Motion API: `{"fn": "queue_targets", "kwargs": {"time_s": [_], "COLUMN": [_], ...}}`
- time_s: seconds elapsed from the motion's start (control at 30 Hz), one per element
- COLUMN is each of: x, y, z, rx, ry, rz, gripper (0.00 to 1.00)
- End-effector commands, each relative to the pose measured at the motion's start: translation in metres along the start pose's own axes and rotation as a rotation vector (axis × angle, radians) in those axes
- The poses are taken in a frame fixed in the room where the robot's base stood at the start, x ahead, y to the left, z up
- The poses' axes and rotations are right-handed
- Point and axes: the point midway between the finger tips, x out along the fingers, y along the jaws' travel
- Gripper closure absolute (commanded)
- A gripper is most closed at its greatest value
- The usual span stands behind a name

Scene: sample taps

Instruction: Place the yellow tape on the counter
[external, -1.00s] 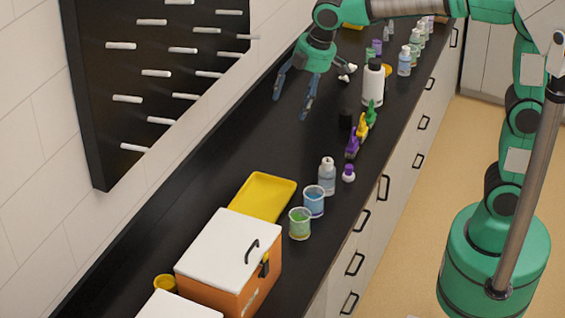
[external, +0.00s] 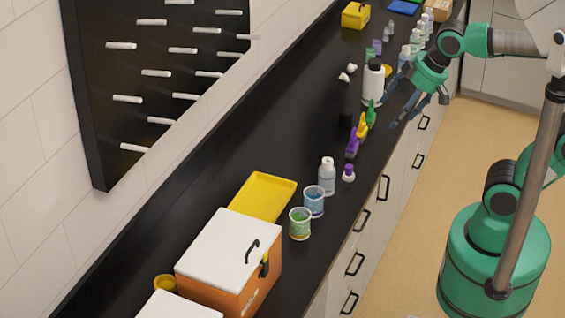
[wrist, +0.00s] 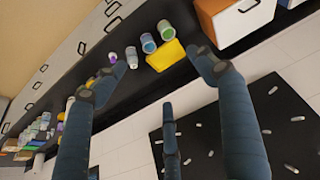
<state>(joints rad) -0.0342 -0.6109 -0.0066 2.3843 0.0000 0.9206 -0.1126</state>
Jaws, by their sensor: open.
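Two small round yellow things could be the yellow tape; I cannot tell which is. One (external: 386,71) is on the black counter (external: 290,110) behind the white bottle, partly hidden. The other (external: 165,284) is at the lower left beside the orange box, partly hidden by it. My gripper (external: 408,112) is open and empty, by the counter's front edge to the right of the white bottle. In the wrist view its spread fingers (wrist: 160,72) hold nothing, and neither round yellow thing is clear there.
A white bottle with a black cap (external: 373,88) and coloured clips (external: 362,126) stand near my gripper. A yellow tray (external: 263,197), beakers (external: 314,202) and the orange box (external: 236,280) are nearer. A black pegboard (external: 150,90) hangs on the wall. The mid-counter has clear room.

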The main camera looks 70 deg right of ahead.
Motion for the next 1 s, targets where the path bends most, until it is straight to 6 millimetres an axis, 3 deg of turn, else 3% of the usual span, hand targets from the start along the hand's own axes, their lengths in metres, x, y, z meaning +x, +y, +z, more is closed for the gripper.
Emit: {"fn": "queue_targets", "kwargs": {"time_s": [0.1, 0.3, 0.8, 1.0], "x": [0.000, 0.002, 0.005, 0.017], "y": [0.002, 0.003, 0.003, 0.003], "z": [0.028, 0.054, 0.061, 0.067], "rx": [0.063, 0.128, 0.144, 0.143], "ry": [0.018, 0.034, 0.036, 0.036], "rz": [0.009, 0.016, 0.018, 0.018], "gripper": [0.29, 0.29, 0.29, 0.29]}}
